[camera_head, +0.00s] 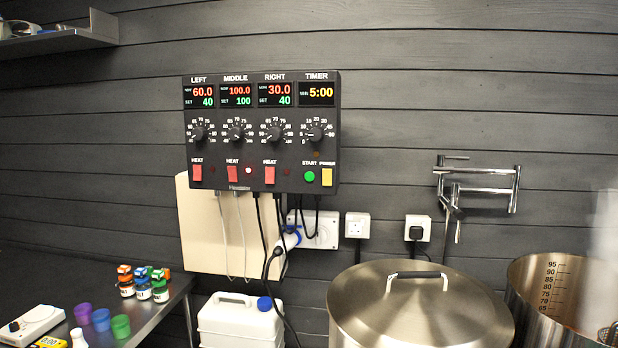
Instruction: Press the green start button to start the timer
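The green start button (309,176) is on the lower right of the black control box (262,132) on the wall, just left of the yellow power switch (327,177). The timer display (316,93) above reads 5:00 in yellow. The timer knob (315,133) sits between display and button. Left, middle and right displays read 60.0, 100.0 and 30.0. Their three heat switches are red, and a lamp (249,170) beside the middle one is lit. My gripper is not in view. A pale blurred shape at the right edge cannot be made out.
A lidded steel pot (420,312) stands below and right of the box, with an open pot (560,290) beyond it. A white canister (241,322) and hanging cables are below. A bench (150,318) with bottles and cups is at left. A folding tap (476,188) juts from the wall.

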